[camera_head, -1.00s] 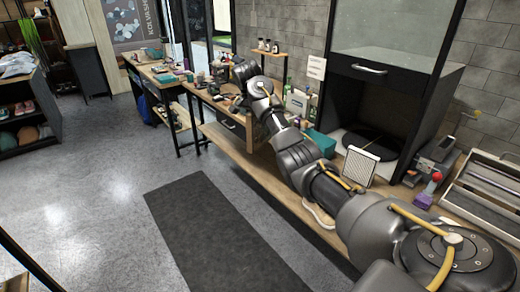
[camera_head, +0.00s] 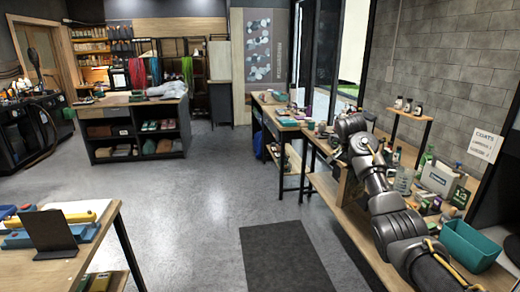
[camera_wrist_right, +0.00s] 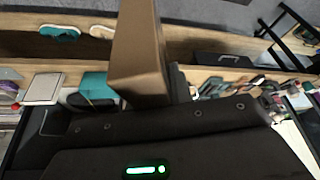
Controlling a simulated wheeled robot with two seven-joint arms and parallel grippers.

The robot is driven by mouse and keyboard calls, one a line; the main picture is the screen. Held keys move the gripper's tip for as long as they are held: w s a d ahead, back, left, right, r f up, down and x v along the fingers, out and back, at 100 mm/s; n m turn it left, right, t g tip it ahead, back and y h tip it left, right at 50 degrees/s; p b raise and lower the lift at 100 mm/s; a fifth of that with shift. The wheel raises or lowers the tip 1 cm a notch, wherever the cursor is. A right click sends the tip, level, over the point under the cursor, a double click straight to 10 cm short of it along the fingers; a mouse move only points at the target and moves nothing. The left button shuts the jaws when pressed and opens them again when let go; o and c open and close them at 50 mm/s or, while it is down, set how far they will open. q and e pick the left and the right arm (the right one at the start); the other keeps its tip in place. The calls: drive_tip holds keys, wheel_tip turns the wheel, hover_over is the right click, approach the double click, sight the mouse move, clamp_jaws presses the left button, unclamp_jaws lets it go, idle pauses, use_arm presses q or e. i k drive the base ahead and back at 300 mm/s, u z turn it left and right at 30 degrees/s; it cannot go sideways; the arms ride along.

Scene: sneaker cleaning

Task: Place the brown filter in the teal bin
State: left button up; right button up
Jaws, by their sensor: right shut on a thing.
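The brown filter (camera_wrist_right: 140,60) is a box-like brown piece that fills the upper middle of the right wrist view. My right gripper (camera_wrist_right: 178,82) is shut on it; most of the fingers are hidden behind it. The teal bin (camera_head: 470,246) stands on that bench at the lower right, beside my forearm. A teal box shape also shows in the right wrist view (camera_wrist_right: 95,84), partly behind the filter. My left gripper is not in view.
Bottles (camera_head: 424,160) and a white box (camera_head: 438,178) crowd the bench behind my arm. A dark floor mat (camera_head: 285,258) lies beside the bench. A table (camera_head: 100,228) with blue and yellow items stands at the lower left. The middle floor is clear.

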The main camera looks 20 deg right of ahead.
sight(463, 256)
drive_tip(key=i, duration=4.6)
drive_tip(key=z, duration=3.7)
drive_tip(key=i, duration=1.65)
drive_tip(key=z, duration=0.05)
